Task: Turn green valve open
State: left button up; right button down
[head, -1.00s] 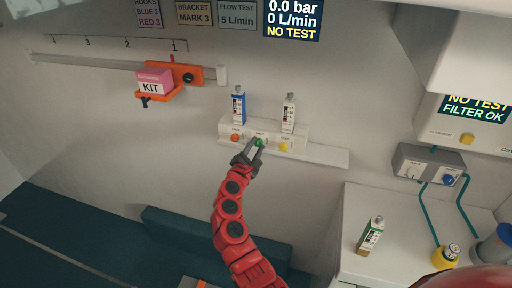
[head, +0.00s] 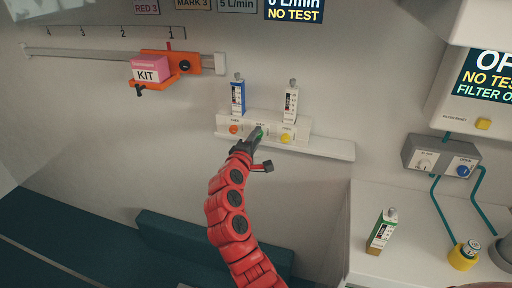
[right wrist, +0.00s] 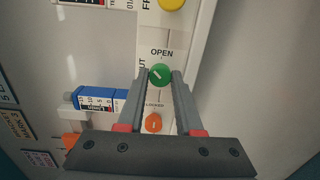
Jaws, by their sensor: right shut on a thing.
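The green valve (head: 259,134) is a small round knob on the front of a white wall panel (head: 300,140), between an orange knob (head: 234,129) and a yellow knob (head: 285,138). My right gripper (head: 257,138) is shut on it and partly hides it in the head view. In the right wrist view the green valve (right wrist: 159,75) sits between the two fingertips (right wrist: 159,78). Its white mark runs diagonally. The word OPEN is printed beside it, and a partly hidden label is on its other side. My left gripper is not in view.
A blue-labelled unit (head: 238,97) and a white unit (head: 290,103) stand on the panel. A pink kit box (head: 148,70) sits on an orange bracket (head: 185,66) on the rail. A counter at right holds a green-and-white box (head: 382,231) and a yellow-based canister (head: 464,255).

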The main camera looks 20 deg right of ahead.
jog(key=m+b, duration=0.3)
jog(key=b, duration=0.2)
jog(key=m+b, duration=0.2)
jog(key=shift+f+m+y+b, duration=0.3)
jog(key=shift+b, duration=0.05)
jog(key=shift+d+r+m+b, duration=0.1)
jog(key=shift+r+m+b, duration=0.1)
jog(key=shift+m+b, duration=1.1)
jog(key=c, duration=0.6)
grip_release()
jog(key=shift+r, duration=0.1)
jog(key=v, duration=1.7)
jog(key=shift+s+b, duration=0.35)
